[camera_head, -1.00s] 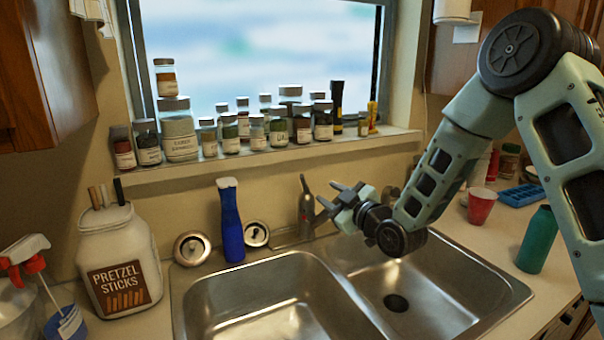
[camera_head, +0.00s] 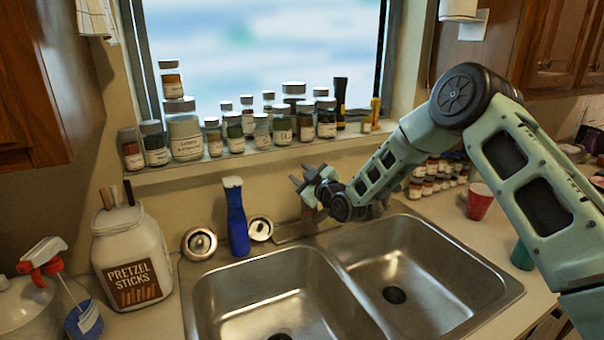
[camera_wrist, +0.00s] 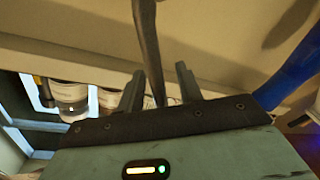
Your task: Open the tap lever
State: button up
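The tap stands behind the double sink, its base plate (camera_head: 290,231) showing in the head view. My gripper and wrist hide much of its upper part there. In the wrist view, the dark tap lever (camera_wrist: 148,40) runs down from the top edge into the space between my fingers. My gripper (camera_head: 301,175) is at the tap, above the back rim of the sink. In the wrist view, my gripper (camera_wrist: 159,72) is open, with a finger on each side of the lever and visible gaps between. I cannot tell whether either finger touches it.
A blue bottle (camera_head: 237,222) stands left of the tap, beside two metal drain strainers (camera_head: 199,243). Several jars (camera_head: 185,138) line the window sill above. A pretzel sticks jar (camera_head: 131,262) stands at the left, a red cup (camera_head: 479,201) at the right. The sink basins are empty.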

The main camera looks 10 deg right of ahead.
jog(key=shift+c, duration=0.4)
grip_shut()
jog(key=shift+w+d+r+m+g+h+b, duration=0.2)
jog(key=shift+w+d+m+g+b, duration=0.1)
jog(key=shift+w+m+g, duration=0.1)
jog(key=shift+w+d+r+m+g+h+b, duration=0.15)
jog(key=shift+w+r+m+g+b, duration=0.1)
jog(key=shift+w+m+g, duration=0.15)
jog(key=shift+w+d+r+m+g, duration=0.15)
jog(key=shift+w+d+m+g, duration=0.15)
jog(key=shift+w+m+g, duration=0.25)
jog(key=shift+w+d+m+g, duration=0.2)
jog(key=shift+w+m+g, duration=0.15)
jog(key=shift+m+g, duration=0.15)
jog(key=shift+o, duration=0.4)
grip_release()
